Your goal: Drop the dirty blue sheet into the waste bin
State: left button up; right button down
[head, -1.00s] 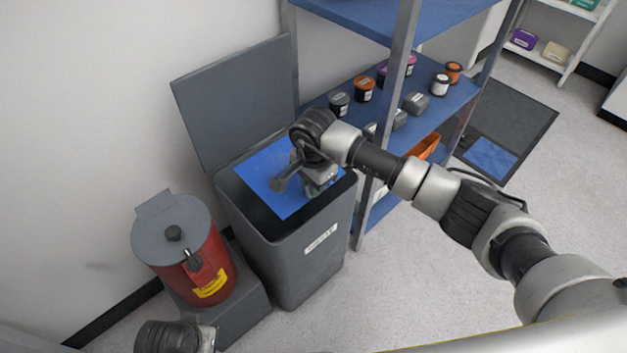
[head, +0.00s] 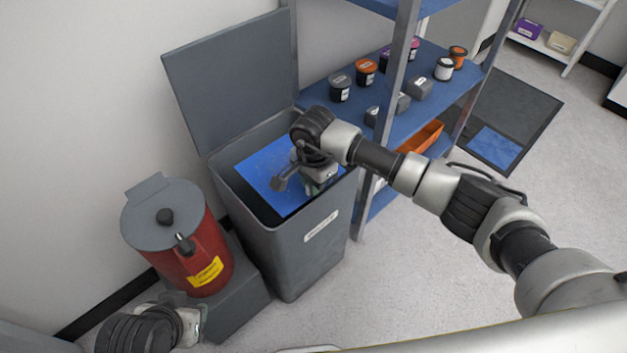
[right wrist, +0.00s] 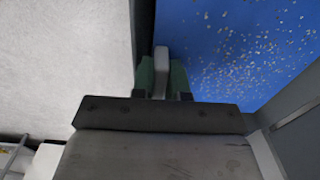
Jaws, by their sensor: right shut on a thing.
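The dirty blue sheet (head: 262,176) lies across the mouth of the open grey waste bin (head: 285,258), within its rim. In the right wrist view the sheet (right wrist: 235,45) is covered with pale specks. My right gripper (head: 320,186) is over the right part of the bin mouth, shut on the sheet's near edge. In the right wrist view a pale piece shows between the fingers (right wrist: 161,75). The bin's lid (head: 235,80) stands raised at the back. My left gripper (head: 192,325) is at the bottom left, mostly hidden, its fingers unclear.
A red can with a grey lid (head: 185,245) stands on a grey block left of the bin. A blue shelf (head: 425,100) with several small jars and an orange tray (head: 420,137) is close on the right. A dark mat with a blue patch (head: 495,148) lies on the floor.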

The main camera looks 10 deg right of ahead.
jog(key=c, duration=1.1)
grip_release()
jog(key=shift+o, duration=0.2)
jog(key=shift+f, duration=0.1)
jog(key=shift+s+f, duration=0.1)
jog(key=shift+c, duration=0.2)
